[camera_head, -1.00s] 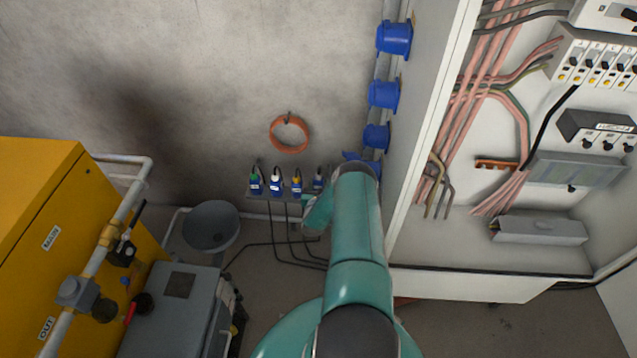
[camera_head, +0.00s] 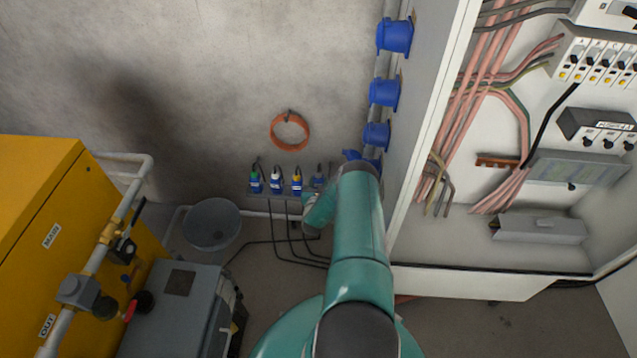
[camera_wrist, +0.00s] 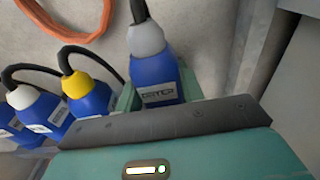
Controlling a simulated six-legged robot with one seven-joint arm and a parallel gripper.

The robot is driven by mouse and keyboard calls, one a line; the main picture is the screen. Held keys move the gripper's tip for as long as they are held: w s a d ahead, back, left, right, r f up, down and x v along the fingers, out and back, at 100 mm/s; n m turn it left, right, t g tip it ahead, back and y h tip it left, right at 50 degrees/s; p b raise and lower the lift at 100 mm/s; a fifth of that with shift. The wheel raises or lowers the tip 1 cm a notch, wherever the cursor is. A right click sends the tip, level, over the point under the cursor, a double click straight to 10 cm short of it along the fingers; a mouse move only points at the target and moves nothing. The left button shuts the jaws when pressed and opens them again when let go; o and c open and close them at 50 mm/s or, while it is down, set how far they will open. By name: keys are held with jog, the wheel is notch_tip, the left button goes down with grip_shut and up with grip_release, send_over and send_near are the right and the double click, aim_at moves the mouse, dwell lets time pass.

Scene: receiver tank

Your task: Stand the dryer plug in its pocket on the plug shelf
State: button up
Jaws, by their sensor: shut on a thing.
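The dryer plug (camera_wrist: 157,72) is blue with a grey-white collar, a black cable at its top and a label that seems to read DRYER. My gripper (camera_wrist: 158,90) is shut on it, with a green finger on each side. In the head view the plug (camera_head: 319,180) is small, at the right end of the row on the plug shelf (camera_head: 263,196), beside my arm. Its lower end is hidden by my gripper in the wrist view, so I cannot tell whether it sits in its pocket.
Blue plugs with yellow (camera_head: 297,184), white (camera_head: 276,182) and green (camera_head: 256,183) collars stand left of the held plug. An orange cable coil (camera_head: 289,131) hangs above. The open cabinet (camera_head: 420,130) with blue sockets (camera_head: 384,92) is close on the right.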

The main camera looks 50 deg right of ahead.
jog(key=shift+f, duration=0.1)
jog(key=shift+f, duration=0.95)
jog(key=shift+f, duration=0.1)
jog(key=o, duration=1.2)
jog(key=shift+a, duration=0.2)
